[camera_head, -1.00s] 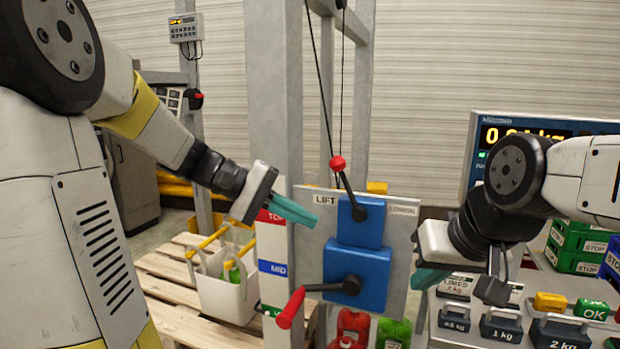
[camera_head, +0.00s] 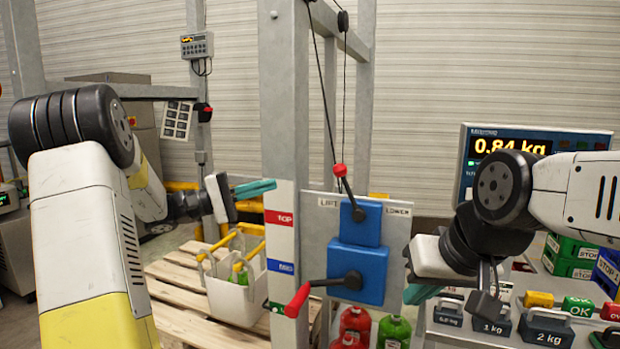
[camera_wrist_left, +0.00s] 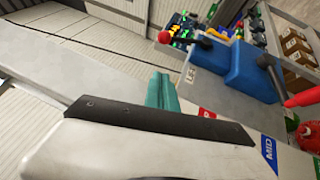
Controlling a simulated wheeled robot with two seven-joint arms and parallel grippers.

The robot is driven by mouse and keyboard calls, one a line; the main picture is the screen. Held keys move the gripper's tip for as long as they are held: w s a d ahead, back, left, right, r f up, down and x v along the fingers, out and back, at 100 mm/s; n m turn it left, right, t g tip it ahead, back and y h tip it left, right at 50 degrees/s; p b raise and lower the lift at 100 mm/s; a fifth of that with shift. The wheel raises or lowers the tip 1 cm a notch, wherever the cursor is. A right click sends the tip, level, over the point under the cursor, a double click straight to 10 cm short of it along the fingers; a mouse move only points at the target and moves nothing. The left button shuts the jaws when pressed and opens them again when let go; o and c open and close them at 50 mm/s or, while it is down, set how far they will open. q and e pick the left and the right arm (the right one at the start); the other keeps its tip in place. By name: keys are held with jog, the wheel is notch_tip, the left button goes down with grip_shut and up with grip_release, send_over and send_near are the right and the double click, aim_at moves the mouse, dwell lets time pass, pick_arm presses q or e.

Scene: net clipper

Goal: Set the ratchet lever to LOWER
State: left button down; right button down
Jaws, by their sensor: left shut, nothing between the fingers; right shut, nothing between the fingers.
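The ratchet lever is a black arm with a red knob (camera_head: 339,170) on the upper blue box (camera_head: 360,234). It leans up and left, toward the LIFT label (camera_head: 328,202) and away from the LOWER label (camera_head: 398,211). The left wrist view also shows its red knob (camera_wrist_left: 164,37). My left gripper (camera_head: 256,188) has its teal fingers shut and empty, left of the lever near the grey post. Its fingers also show in the left wrist view (camera_wrist_left: 162,92). My right gripper (camera_head: 421,293) is shut and empty, low at the panel's right edge.
A crank with a red handle (camera_head: 297,300) sits on the lower blue box (camera_head: 357,274). The grey post (camera_head: 284,100) stands between my left gripper and the panel. A white tool bin (camera_head: 235,300) is on a pallet. Weights (camera_head: 541,329) and a scale display (camera_head: 510,140) are at right.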

pick_arm(q)
jog(key=d+r, duration=0.2)
jog(key=d, duration=1)
jog(key=shift+w+d+r, duration=0.35)
jog(key=shift+w+r, duration=0.05)
jog(key=shift+w, duration=0.05)
jog(key=shift+r, duration=0.1)
jog(key=s+d+r+m+y, duration=0.1)
jog(key=d+r+m+y, duration=0.1)
jog(key=d, duration=0.3)
jog(key=s+d+r+m+g+y, duration=0.1)
jog(key=s+d+r+m+y, duration=0.1)
jog(key=d+y, duration=0.3)
jog(key=shift+s+d+m+g, duration=0.25)
jog(key=shift+m+g, duration=0.05)
jog(key=shift+m, duration=0.1)
jog(key=shift+s+d+f, duration=0.1)
jog(key=shift+d, duration=0.05)
